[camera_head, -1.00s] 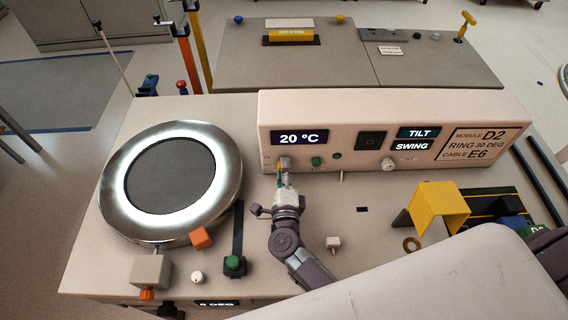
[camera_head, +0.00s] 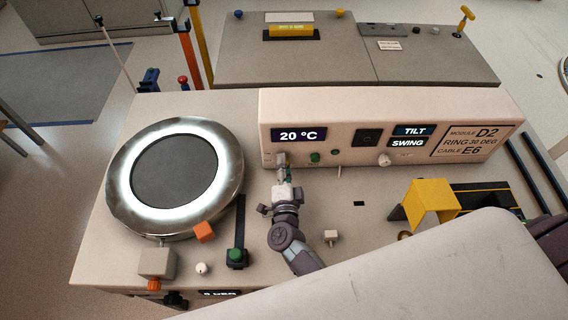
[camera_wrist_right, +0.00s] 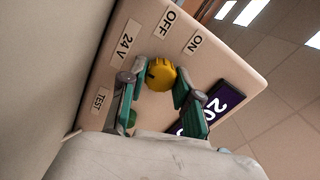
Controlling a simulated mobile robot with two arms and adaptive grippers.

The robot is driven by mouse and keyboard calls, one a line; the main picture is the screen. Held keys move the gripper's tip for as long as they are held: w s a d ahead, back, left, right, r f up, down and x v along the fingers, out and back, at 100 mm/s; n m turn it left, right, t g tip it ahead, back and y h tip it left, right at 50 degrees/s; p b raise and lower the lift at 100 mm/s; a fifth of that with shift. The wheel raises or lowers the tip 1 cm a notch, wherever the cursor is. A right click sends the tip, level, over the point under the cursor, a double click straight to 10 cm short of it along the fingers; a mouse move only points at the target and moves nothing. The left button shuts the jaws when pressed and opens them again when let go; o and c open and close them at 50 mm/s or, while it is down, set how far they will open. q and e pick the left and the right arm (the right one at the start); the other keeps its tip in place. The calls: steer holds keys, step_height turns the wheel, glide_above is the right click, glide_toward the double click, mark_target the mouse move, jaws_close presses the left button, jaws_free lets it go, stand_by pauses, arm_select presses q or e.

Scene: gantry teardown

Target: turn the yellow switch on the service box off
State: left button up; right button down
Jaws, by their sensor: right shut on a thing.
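The service box (camera_head: 480,104) is a long pale pink case with a "20 °C" display on its front. My right gripper (camera_head: 282,162) is at the left end of that front, and its fingers hide the switch in the head view. In the right wrist view the round yellow switch (camera_wrist_right: 160,76) sits between the teal fingers of my right gripper (camera_wrist_right: 158,95), which is shut on it. A dark mark shows on the left part of the knob. The labels "OFF" (camera_wrist_right: 167,21) and "ON" (camera_wrist_right: 194,43) are beyond the knob. My left gripper is not in view.
A green button (camera_head: 315,157) is just right of my gripper on the box front. A silver ring with a dark centre (camera_head: 222,160) stands at the left. A yellow bracket (camera_head: 432,200) is at the right. A small pale block (camera_head: 330,236) stands near my right arm.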

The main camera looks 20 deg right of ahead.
steer(key=c, duration=0.8)
jaws_free()
steer(key=v, duration=1.2)
steer(key=shift+s+a, duration=0.1)
